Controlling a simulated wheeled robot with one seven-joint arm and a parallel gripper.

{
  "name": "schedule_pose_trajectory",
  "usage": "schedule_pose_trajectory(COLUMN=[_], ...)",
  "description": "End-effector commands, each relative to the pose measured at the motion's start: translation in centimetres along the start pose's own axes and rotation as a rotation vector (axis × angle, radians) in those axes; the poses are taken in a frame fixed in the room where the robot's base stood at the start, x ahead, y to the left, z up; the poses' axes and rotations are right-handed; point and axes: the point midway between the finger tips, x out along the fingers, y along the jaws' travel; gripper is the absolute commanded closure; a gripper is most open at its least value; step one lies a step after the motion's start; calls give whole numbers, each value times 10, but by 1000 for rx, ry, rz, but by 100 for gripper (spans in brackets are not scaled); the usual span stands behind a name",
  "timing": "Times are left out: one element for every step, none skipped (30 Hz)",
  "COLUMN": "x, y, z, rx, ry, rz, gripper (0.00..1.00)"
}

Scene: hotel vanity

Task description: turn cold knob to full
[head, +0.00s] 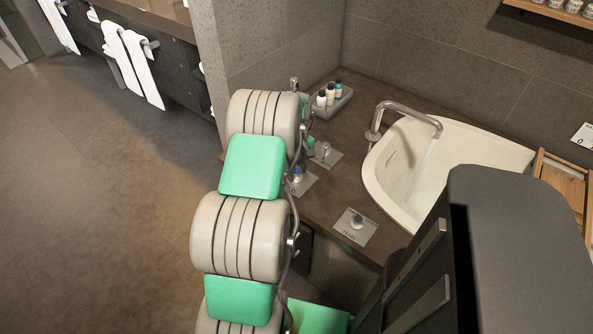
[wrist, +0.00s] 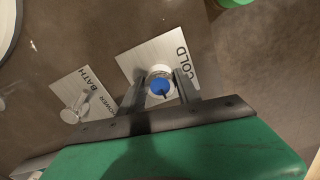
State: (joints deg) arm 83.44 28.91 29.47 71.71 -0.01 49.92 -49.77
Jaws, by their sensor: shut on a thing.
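The cold knob (wrist: 161,86) has a blue cap with a dark pointer mark and a pale metal body. It stands on a square metal plate (wrist: 140,60) lettered COLD. In the wrist view my gripper (wrist: 162,89) has one finger on each side of the knob and is shut on it. In the head view the blue-topped cold knob (head: 297,173) shows just right of my arm, on its plate (head: 306,184). My arm hides most of the gripper there. The spout (head: 405,110) curves over the white basin (head: 385,175), and a pale stream seems to fall from it.
A lever on a plate lettered BATH and SHOWER (wrist: 76,107) stands beside the cold plate. Another knob (head: 357,221) sits on the counter's front part. A tray of small bottles (head: 332,101) lies behind. A wooden rack (head: 562,190) is at right.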

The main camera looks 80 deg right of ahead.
Motion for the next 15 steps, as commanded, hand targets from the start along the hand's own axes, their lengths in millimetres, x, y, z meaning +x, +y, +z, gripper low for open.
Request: schedule_pose_trajectory(x=[-1,-1,-1,-1,-1,-1,-1,-1,-1,-1,0,0,0,0,0], y=[1,1,1,1,1,1,1,1,1,1,0,0,0,0,0], z=[0,0,0,0,0,0,0,0,0,0,0,0,0,0,0], rx=[-1,-1,-1,0,0,0,0,0,0,0,0,0,0,1,1], ry=[1,1,1,1,1,1,1,1,1,1,1,1,1,0,0], rz=[2,2,2,2,2,2,2,2,1,1,1,1,1,1,1], gripper=[100,100,100,100,100,58,56,53,50,48,45,42,40,39,39])
